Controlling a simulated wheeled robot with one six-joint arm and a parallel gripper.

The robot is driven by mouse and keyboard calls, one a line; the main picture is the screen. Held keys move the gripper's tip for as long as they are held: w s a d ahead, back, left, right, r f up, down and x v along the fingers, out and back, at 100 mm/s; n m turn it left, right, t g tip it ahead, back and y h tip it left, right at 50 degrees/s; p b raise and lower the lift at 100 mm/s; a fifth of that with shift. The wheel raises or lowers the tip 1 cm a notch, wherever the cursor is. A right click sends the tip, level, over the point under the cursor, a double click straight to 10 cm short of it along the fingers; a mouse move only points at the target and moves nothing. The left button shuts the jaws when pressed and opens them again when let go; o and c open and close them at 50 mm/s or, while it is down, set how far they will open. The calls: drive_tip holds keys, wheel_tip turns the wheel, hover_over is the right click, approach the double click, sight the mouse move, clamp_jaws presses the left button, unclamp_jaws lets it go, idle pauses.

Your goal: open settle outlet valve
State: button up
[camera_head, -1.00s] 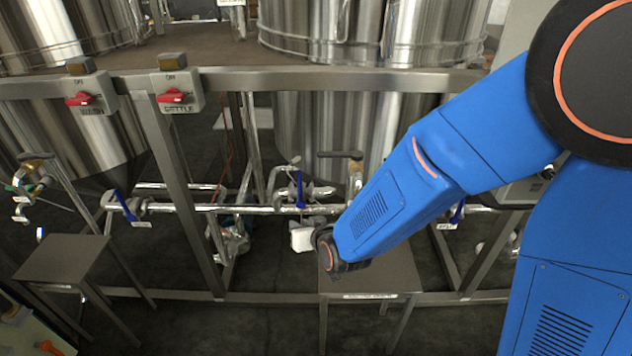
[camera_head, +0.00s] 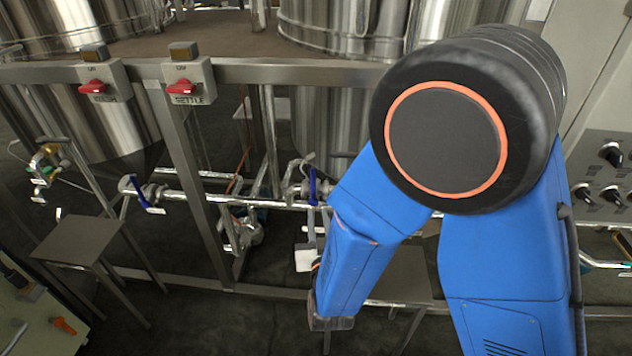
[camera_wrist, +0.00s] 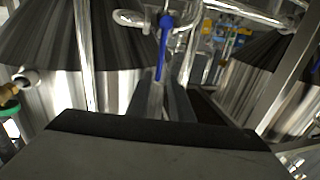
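A blue lever valve (camera_head: 312,185) sits on the middle horizontal pipe, its handle roughly upright. The same kind of blue handle shows in the wrist view (camera_wrist: 163,45), hanging down with its lower end close to the fingertips. My gripper (camera_wrist: 166,88) points at this handle. Its two grey fingers lie close together, and I cannot tell whether they touch or clasp the handle. In the head view my blue arm hides much of the wrist; a pale end piece (camera_head: 305,258) shows just below the valve. A second blue lever valve (camera_head: 130,190) is at the left, handle tilted. Valve labels are unreadable.
A steel frame post (camera_head: 190,180) and crossbeam (camera_head: 260,71) stand before the tanks. Small steel tables stand at left (camera_head: 78,240) and under my arm (camera_head: 405,287). Pipes surround the valve.

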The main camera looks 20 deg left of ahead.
sight(313, 183)
drive_tip(key=x, duration=1.5)
drive_tip(key=shift+c, duration=0.7)
clamp_jaws()
